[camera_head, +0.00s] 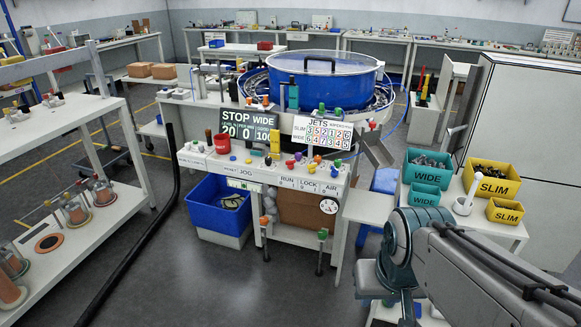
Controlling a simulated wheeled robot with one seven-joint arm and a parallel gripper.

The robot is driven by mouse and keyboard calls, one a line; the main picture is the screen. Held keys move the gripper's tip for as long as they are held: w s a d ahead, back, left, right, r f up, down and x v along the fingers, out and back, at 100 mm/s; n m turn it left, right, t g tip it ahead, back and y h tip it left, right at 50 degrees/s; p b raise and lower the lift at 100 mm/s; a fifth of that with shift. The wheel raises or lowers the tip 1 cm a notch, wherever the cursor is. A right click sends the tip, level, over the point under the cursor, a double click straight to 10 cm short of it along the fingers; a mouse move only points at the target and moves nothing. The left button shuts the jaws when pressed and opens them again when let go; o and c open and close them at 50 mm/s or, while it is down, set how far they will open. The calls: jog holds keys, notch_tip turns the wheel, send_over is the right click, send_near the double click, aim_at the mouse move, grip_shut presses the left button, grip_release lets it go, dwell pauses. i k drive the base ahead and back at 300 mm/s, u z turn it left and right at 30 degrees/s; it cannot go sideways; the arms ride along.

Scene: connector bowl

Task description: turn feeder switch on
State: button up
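The feeder (325,75) is a big blue bowl with a lid and handle on a white workbench at the upper middle. A dark display (248,124) on the bench reads STOP WIDE with 20, 0 and 100 below. The bench's front panel (262,174) carries small coloured knobs and labels that include JOG, RUN, LOCK and AIR. Which control is the feeder switch is too small to tell. My arm (480,265) reaches in from the lower right, its teal joint in front of the bench's right side. My gripper is not visible.
Yellow SLIM bins (490,178) and teal WIDE bins (428,168) stand on a side table at right. A blue crate (218,205) sits under the bench. A white shelf unit (60,200) fills the left. The floor (215,285) in front is mostly clear.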

aim_at(289, 163)
jog(key=u, duration=0.75)
jog(key=i, duration=1.55)
jog(key=z, duration=1)
jog(key=i, duration=0.25)
jog(key=z, duration=0.3)
